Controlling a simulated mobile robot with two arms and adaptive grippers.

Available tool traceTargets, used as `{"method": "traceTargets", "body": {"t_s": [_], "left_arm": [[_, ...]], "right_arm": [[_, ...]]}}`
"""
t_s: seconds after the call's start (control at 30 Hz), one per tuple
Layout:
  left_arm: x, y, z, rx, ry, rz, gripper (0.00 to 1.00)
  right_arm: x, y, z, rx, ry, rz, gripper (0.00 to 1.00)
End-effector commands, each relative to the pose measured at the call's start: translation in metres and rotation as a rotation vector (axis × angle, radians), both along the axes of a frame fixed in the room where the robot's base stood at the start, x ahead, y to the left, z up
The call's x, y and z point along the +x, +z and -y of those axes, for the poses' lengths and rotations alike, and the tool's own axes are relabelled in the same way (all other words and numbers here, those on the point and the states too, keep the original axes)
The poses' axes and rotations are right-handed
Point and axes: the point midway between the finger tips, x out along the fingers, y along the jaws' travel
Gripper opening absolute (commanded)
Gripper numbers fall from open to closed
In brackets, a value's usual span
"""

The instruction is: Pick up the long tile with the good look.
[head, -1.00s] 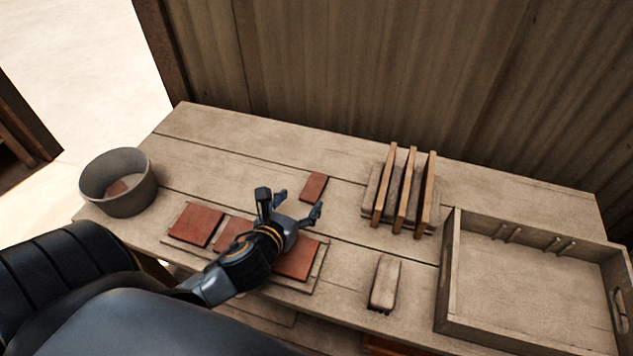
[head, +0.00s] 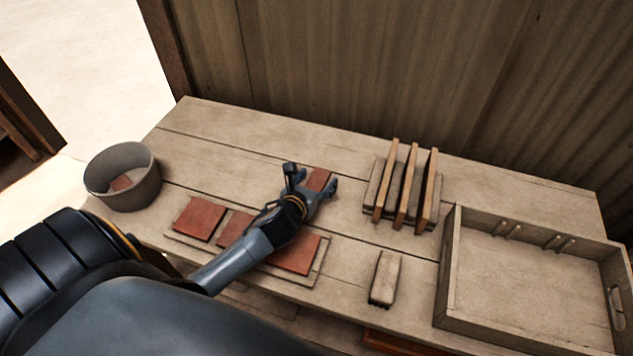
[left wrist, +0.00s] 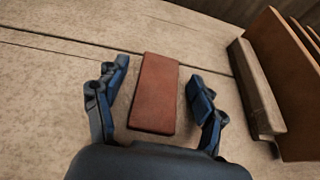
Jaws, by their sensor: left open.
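A long reddish-brown tile (head: 319,178) lies flat by itself on the table, behind the board of tiles. In the left wrist view the whole long tile (left wrist: 155,93) shows, with a plain, even top face. My left gripper (head: 312,184) is open above and around it. In the left wrist view the fingers of my left gripper (left wrist: 158,92) stand on either side of the tile, with a gap on each side. My right gripper is out of view.
Several red tiles, such as the left one (head: 199,218), lie on a board (head: 318,272) in front. A round bin (head: 123,176) with a reddish piece inside stands left. Right are a rack with upright wooden boards (head: 405,185), a brush (head: 385,278) and a wooden tray (head: 530,285).

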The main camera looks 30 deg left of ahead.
Motion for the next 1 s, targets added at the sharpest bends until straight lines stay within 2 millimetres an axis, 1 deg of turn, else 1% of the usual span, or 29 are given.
{"method": "traceTargets", "body": {"t_s": [0.07, 0.17, 0.2, 0.27, 0.3, 0.37, 0.4, 0.63, 0.77, 0.87, 0.97, 1.0], "left_arm": [[0.0, 0.0, 0.0, 0.0, 0.0, 0.0, 0.7], [0.0, 0.0, 0.0, 0.0, 0.0, 0.0, 0.51], [0.0, 0.0, 0.0, 0.0, 0.0, 0.0, 0.43], [0.0, 0.0, 0.0, 0.0, 0.0, 0.0, 0.31], [0.0, 0.0, 0.0, 0.0, 0.0, 0.0, 0.23], [0.0, 0.0, 0.0, 0.0, 0.0, 0.0, 0.11], [0.0, 0.001, 0.0, 0.0, 0.0, 0.001, 0.08], [0.0, 0.001, 0.0, 0.0, 0.0, 0.001, 0.08], [0.0, 0.007, 0.0, 0.002, -0.001, 0.003, 0.08], [0.0, 0.017, 0.0, 0.003, -0.003, 0.004, 0.08], [0.001, 0.037, -0.001, 0.007, -0.004, 0.007, 0.08], [-0.009, 0.043, 0.0, 0.005, -0.003, 0.002, 0.08]], "right_arm": [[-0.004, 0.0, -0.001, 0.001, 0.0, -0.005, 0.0], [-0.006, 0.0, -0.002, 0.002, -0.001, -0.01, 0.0], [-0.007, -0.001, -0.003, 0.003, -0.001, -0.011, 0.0], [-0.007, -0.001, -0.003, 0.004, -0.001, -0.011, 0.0], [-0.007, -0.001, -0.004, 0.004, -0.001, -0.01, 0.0], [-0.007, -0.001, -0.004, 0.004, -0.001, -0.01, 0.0], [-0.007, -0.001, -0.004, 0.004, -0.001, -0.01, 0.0], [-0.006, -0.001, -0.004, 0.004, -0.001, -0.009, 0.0], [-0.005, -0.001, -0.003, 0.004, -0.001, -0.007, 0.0], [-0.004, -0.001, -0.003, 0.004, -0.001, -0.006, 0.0], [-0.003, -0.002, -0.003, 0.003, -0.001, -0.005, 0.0], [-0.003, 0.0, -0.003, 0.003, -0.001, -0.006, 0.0]]}}
